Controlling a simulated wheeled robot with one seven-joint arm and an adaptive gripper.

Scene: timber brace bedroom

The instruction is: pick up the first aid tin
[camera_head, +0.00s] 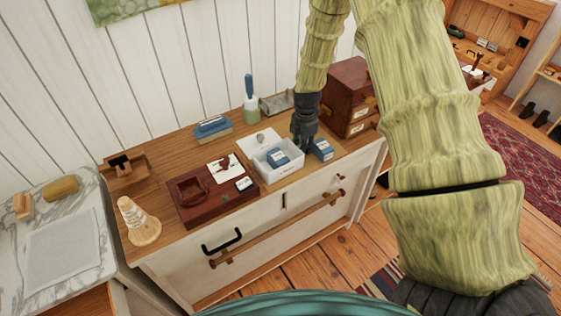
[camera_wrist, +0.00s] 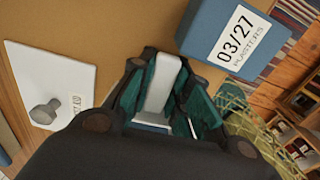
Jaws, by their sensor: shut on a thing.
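The first aid tin (camera_head: 268,178) appears to be the open white box on the wooden dresser top, with a blue-and-white packet (camera_head: 278,156) inside. My gripper (camera_head: 303,147) points down at the tin's right end. In the wrist view my gripper (camera_wrist: 165,98) is shut with its teal pads on both sides of a white wall (camera_wrist: 164,85), apparently the tin's. I cannot tell whether the tin touches the dresser. A white plate with a grey knob (camera_wrist: 48,108), perhaps its lid, lies behind it. Most of the tin is hidden in the wrist view.
A blue plasters box (camera_wrist: 232,38) stands close to the right of my gripper; it also shows in the head view (camera_head: 322,150). A dark red wooden tray (camera_head: 212,211) is at left, a wooden drawer box (camera_head: 348,92) behind right. A blue-handled brush (camera_head: 250,98) stands at the back.

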